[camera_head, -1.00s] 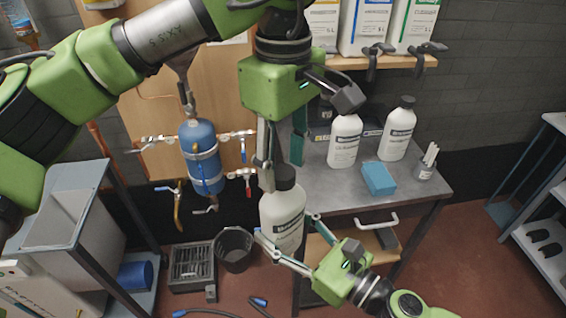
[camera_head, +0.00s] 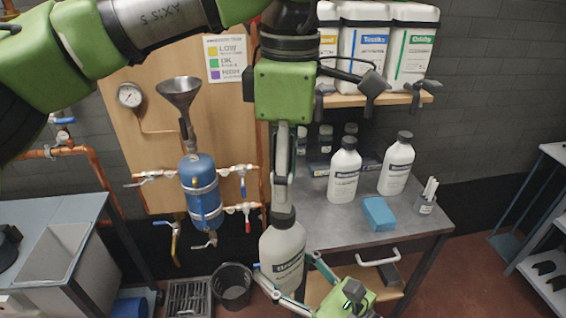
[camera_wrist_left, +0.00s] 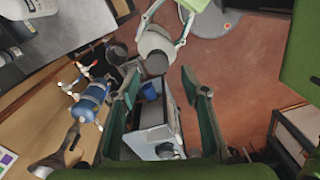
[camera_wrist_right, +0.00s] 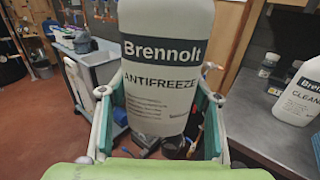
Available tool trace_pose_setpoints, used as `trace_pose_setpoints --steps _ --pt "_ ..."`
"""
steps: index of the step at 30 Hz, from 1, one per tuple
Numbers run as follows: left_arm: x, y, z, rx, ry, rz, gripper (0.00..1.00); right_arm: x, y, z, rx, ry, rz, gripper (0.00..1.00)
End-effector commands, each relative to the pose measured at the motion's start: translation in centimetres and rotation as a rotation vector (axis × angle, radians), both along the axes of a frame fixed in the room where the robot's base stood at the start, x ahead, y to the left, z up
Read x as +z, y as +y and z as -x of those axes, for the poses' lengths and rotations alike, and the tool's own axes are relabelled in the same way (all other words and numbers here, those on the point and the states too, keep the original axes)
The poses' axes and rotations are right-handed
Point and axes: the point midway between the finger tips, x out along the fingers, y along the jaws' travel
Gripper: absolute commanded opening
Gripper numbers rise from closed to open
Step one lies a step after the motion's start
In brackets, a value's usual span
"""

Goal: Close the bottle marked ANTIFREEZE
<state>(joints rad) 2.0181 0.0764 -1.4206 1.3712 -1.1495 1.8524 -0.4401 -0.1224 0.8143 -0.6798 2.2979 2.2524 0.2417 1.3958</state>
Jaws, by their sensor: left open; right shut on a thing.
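The bottle marked ANTIFREEZE (camera_wrist_right: 160,82) is white with a dark label band. My right gripper (camera_wrist_right: 160,108) is shut around its body and holds it upright in front of the workbench. In the head view the bottle (camera_head: 281,246) has a dark cap (camera_head: 283,216) on its neck; how tight the cap sits I cannot tell. My left gripper (camera_head: 283,200) points down just above the cap. In the left wrist view my left gripper (camera_wrist_left: 162,80) is open and empty, and the dark cap (camera_wrist_left: 157,62) shows beyond the gap between its fingers.
A grey workbench (camera_head: 330,220) holds two other white bottles (camera_head: 344,172) (camera_head: 396,166) and a blue block (camera_head: 379,213). Large canisters (camera_head: 362,50) stand on a shelf above. A blue tank (camera_head: 201,190) with pipes is left of the bottle. A black bin (camera_head: 232,287) stands on the floor.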

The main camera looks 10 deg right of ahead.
Motion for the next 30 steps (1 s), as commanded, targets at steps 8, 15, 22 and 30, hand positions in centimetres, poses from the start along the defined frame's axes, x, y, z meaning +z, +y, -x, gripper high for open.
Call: trace_pose_setpoints --steps 8,15,22,30 --pt "1.7 0.2 -0.4 0.523 -0.018 0.008 0.41 0.0 0.0 0.0 0.0 0.0 0.0 0.0" --pt "2.2 0.3 -0.5 0.682 -0.017 0.017 0.41 0.0 0.0 0.0 0.0 0.0 0.0 0.0" --pt "2.2 0.2 -0.5 0.683 -0.017 0.018 0.41 0.0 0.0 0.0 0.0 0.0 0.0 0.0" --pt "0.5 0.3 -0.5 0.681 -0.018 0.016 0.41 0.0 0.0 0.0 0.0 0.0 0.0 0.0"
